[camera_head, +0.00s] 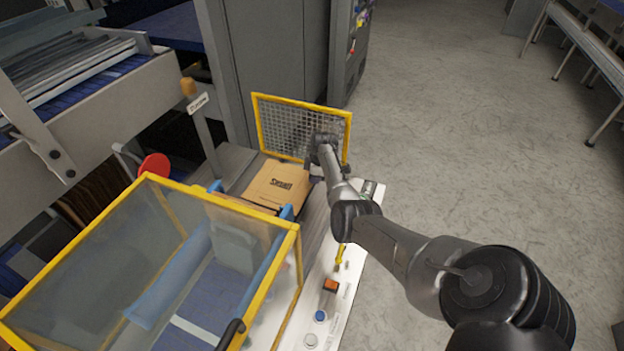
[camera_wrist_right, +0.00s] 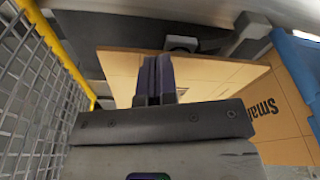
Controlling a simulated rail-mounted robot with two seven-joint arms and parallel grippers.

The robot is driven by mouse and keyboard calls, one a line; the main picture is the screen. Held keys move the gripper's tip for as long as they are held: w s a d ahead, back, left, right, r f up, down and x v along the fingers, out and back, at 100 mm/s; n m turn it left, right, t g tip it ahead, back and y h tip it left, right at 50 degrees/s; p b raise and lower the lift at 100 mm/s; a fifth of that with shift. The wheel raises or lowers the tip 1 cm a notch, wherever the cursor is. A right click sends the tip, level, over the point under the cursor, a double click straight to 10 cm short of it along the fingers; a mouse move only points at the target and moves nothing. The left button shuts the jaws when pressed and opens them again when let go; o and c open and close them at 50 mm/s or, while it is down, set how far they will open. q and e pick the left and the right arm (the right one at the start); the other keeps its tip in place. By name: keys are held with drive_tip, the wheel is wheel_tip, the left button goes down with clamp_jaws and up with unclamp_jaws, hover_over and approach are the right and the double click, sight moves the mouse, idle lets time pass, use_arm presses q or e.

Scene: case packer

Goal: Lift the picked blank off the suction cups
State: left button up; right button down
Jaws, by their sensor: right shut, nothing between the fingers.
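A flat brown cardboard blank (camera_head: 278,184) with black lettering lies behind the yellow-framed guard box in the head view. In the right wrist view a lettered cardboard face (camera_wrist_right: 287,118) is at the right, and a plain cardboard panel (camera_wrist_right: 118,70) spans behind the fingers. My right gripper (camera_head: 312,168) is at the right far edge of the blank. Its fingers (camera_wrist_right: 154,68) are closed together in front of the plain panel, with nothing seen between them. I cannot tell whether they touch it. Suction cups are not clearly visible. My left gripper is out of view.
A yellow-framed mesh guard (camera_head: 302,128) stands just behind my right gripper; its mesh (camera_wrist_right: 35,85) is close on the left in the wrist view. The clear guard box (camera_head: 100,265) fills the lower left. Open floor lies right.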

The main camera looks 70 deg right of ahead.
sight(288, 184)
use_arm(q)
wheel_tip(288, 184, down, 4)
drive_tip(key=b, duration=0.3)
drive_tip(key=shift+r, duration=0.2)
use_arm(e)
drive_tip(key=w+a, duration=0.1)
drive_tip(key=w, duration=0.2)
drive_tip(key=w+a, duration=0.1)
drive_tip(key=w, duration=0.2)
drive_tip(key=w+a, duration=0.1)
drive_tip(key=w, duration=0.2)
drive_tip(key=shift+a+f, duration=0.1)
drive_tip(key=shift+a, duration=0.15)
use_arm(q)
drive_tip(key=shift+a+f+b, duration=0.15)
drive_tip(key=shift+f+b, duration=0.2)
drive_tip(key=shift+b, duration=0.2)
use_arm(e)
drive_tip(key=shift+f, duration=0.8)
